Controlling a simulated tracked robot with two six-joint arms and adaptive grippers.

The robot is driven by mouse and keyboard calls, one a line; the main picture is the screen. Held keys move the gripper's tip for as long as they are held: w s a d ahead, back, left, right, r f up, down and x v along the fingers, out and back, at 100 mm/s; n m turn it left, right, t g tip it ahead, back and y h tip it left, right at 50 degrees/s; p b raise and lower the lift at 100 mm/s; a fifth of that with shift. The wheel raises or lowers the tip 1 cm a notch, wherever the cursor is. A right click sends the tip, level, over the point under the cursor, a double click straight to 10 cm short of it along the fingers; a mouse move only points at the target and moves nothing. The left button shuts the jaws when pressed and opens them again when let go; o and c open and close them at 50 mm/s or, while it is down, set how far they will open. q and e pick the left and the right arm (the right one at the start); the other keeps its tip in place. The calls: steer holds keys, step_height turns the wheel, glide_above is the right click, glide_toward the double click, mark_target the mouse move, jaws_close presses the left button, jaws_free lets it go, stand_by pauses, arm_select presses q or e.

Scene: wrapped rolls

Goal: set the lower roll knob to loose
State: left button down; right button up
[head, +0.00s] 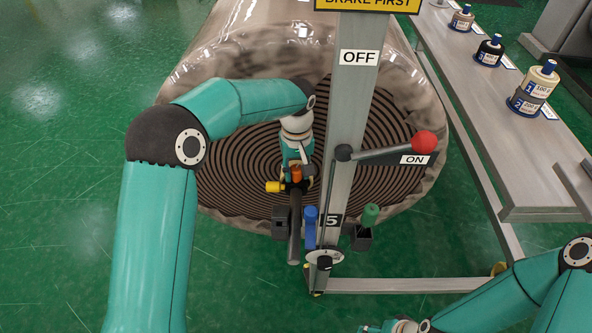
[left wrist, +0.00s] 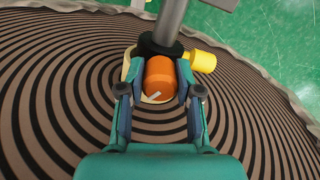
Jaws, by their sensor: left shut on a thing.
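An orange knob (left wrist: 159,78) with a short white mark sits at the core of the large wrapped roll (head: 232,160). In the left wrist view the mark slants on the knob's near side. My left gripper (left wrist: 160,92) is shut on the knob, a finger on either side. In the head view the knob (head: 296,173) shows small below my left wrist, and the setting it points to cannot be read. A yellow peg (left wrist: 203,62) sticks out beside the knob. My right gripper (head: 402,326) is only partly seen at the bottom edge; its jaws are unclear.
A grey post (head: 345,130) stands right of my left gripper, with a red-ball lever (head: 424,142) at ON. A dark bar (head: 295,230), blue handle (head: 310,226) and green handle (head: 370,214) are close below. A bench (head: 480,120) with several spools stands right.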

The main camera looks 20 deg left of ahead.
mark_target(297, 168)
arm_select(q)
steer(key=shift+w+r, duration=0.1)
steer(key=shift+r, duration=0.05)
steer(key=c, duration=0.8)
jaws_free()
step_height(297, 168, up, 12)
steer(key=shift+f, duration=0.1)
